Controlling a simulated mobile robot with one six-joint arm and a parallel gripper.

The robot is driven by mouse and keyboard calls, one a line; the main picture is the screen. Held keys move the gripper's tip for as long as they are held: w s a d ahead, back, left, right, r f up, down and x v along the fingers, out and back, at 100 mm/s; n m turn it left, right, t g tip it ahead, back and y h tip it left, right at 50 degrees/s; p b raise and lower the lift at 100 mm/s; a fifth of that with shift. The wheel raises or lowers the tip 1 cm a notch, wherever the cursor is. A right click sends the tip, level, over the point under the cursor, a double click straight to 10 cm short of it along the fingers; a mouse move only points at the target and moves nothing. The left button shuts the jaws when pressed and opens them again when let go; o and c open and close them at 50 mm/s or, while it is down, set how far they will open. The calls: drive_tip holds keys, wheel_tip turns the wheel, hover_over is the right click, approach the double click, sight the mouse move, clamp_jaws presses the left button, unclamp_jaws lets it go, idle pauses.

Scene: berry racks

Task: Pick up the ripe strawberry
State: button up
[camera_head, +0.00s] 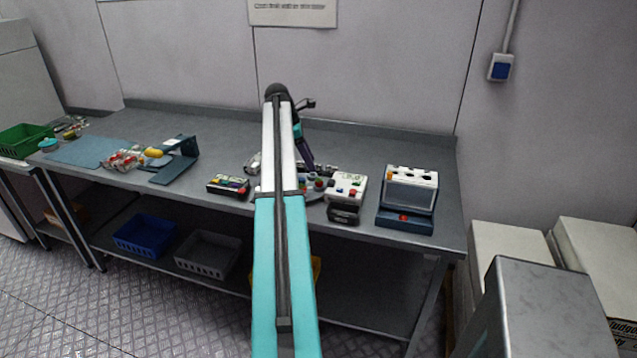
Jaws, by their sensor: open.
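I cannot make out a ripe strawberry for certain. Small red and green pieces lie on a round grey plate (312,196) on the bench, partly behind my arm. More red shows in a cluster of clear packs (123,160) at the left of the bench. My arm reaches up from the bottom middle, bends at the top and comes down toward the bench near the plate. My gripper (318,170) is small and dark there, open, with its fingers hard to make out. I see nothing held in it.
A long grey bench (221,148) stands against the wall. The bench's right back is clear.

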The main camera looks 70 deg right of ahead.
sight(319, 180)
drive_tip(key=shift+x, duration=1.4)
drive_tip(key=shift+f+p, duration=0.1)
drive_tip(key=shift+p, duration=0.2)
drive_tip(key=shift+p+x, duration=1)
drive_tip(key=shift+x, duration=1.5)
drive_tip(key=shift+w, duration=0.15)
drive_tip(key=shift+c, duration=0.3)
drive_tip(key=c, duration=0.6)
